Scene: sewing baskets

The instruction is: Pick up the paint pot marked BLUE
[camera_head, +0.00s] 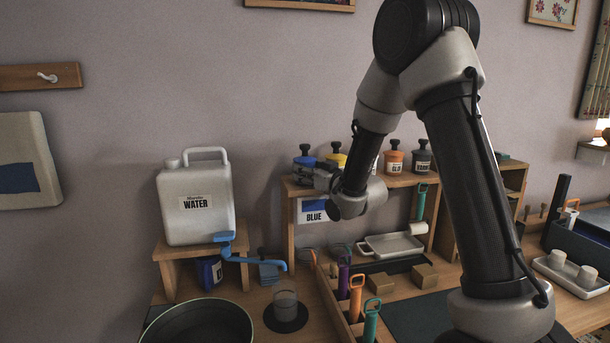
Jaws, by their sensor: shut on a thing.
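The blue paint pot (304,160), with a black knob on its lid, is at the left end of the wooden shelf. My gripper (311,174) reaches in from the right and is shut on this pot. The fingers and wrist cover the pot's lower part, so I cannot tell whether its base touches the shelf. No lettering shows on the pot itself. A card marked BLUE (314,212) with a blue patch is at the shelf front below the pot.
Yellow (336,156), orange (394,158) and dark grey (421,157) pots stand along the shelf (402,181). A white WATER jug (196,203) stands at left on a wooden stand. Below are a tool rack with coloured handles (356,297), a white tray (393,245) and a dark round basin (198,322).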

